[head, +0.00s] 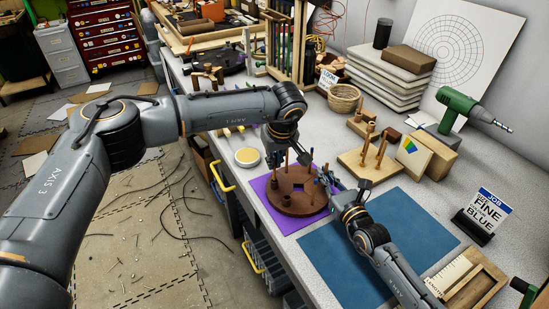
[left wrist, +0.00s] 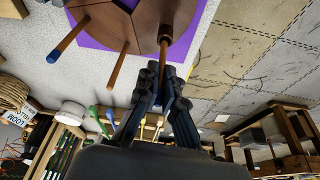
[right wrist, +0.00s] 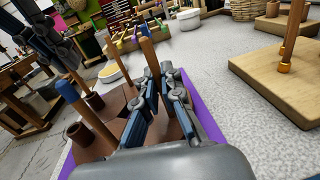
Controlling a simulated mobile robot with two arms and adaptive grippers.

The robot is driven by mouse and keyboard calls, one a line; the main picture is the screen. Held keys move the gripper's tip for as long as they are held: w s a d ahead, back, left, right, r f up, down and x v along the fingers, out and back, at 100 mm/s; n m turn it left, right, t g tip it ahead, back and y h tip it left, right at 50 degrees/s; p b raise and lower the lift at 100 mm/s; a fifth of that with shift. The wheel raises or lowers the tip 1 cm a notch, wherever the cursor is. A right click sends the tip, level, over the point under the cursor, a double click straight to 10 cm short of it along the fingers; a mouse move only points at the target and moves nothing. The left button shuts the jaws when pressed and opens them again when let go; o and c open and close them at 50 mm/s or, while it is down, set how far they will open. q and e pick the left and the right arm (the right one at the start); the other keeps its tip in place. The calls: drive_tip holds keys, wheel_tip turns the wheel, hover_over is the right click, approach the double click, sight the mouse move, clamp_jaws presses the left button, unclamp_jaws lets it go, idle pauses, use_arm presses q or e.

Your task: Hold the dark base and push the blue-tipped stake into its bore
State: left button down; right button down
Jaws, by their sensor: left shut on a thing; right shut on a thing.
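The dark round base (head: 290,208) lies on a purple mat, with several brown stakes on it. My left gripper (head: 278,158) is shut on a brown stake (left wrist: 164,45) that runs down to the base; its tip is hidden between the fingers. The left gripper also shows in the right wrist view (right wrist: 60,45). A separate blue-tipped stake (right wrist: 68,92) stands on the base, and it also shows in the left wrist view (left wrist: 70,38).
A wooden block with pegs (head: 368,165), a green drill (head: 458,108) and a sign (head: 488,212) reading FINE BLUE stand to the right. A yellow-topped round tin (head: 248,156) is left of the base.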

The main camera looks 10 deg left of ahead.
sight(275, 180)
use_arm(q)
drive_tip(key=shift+f, duration=1.5)
drive_tip(key=c, duration=1.4)
unclamp_jaws()
drive_tip(key=v, duration=1.2)
use_arm(e)
drive_tip(key=c, duration=1.4)
unclamp_jaws()
use_arm(q)
drive_tip(key=shift+f, duration=0.1)
